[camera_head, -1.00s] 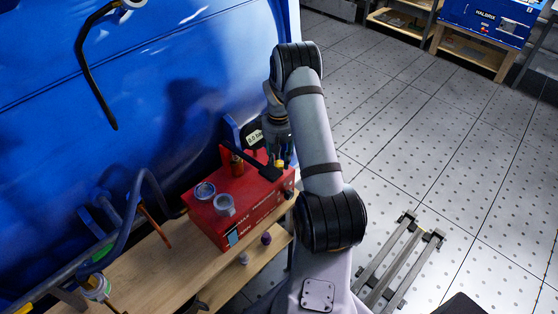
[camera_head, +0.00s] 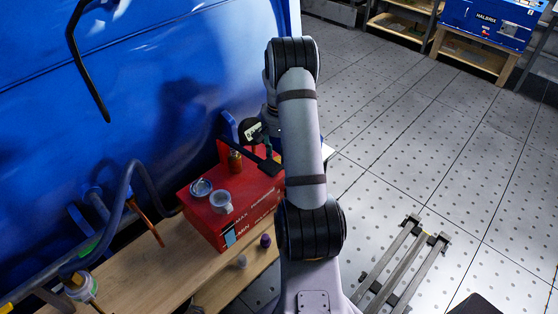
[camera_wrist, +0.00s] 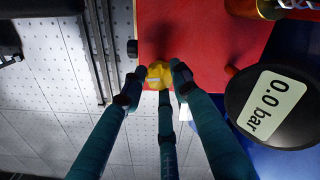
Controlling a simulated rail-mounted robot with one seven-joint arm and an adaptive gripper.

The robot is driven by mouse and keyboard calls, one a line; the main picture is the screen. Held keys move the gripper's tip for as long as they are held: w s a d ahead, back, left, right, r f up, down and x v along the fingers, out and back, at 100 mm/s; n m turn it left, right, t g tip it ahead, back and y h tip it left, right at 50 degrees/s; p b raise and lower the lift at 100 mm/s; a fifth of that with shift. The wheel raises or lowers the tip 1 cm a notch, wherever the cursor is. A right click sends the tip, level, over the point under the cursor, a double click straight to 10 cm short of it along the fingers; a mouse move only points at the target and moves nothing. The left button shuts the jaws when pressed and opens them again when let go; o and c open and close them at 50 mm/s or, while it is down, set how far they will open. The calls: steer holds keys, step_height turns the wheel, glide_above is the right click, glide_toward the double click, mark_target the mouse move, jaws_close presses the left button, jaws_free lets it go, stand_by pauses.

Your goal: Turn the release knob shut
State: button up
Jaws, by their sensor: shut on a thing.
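The yellow knob (camera_wrist: 158,75) sits at the edge of the red unit (camera_wrist: 195,38) in the wrist view. I take it for the release knob. My gripper (camera_wrist: 156,92) has teal fingers with black tips, closed around the knob. A round black gauge (camera_wrist: 275,105) beside it reads 0.0 bar. In the head view the red unit (camera_head: 238,221) stands on the wooden bench, and the gauge (camera_head: 252,130) shows behind it. There my arm hides the knob and most of my gripper. How far the knob is turned cannot be told.
A black lever (camera_head: 254,155) crosses the top of the red unit, near a brass fitting (camera_head: 235,161) and two round cups (camera_head: 221,202). A blue panel (camera_head: 150,90) rises behind. Open tiled floor lies right.

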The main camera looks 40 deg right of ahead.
steer(key=shift+w+d+r+m+b, duration=0.1)
steer(key=shift+w+m+b, duration=0.2)
steer(key=shift+m, duration=0.2)
steer(key=o, duration=1.1)
steer(key=shift+s, duration=0.2)
steer(key=shift+o, duration=0.2)
step_height(320, 180, up, 12)
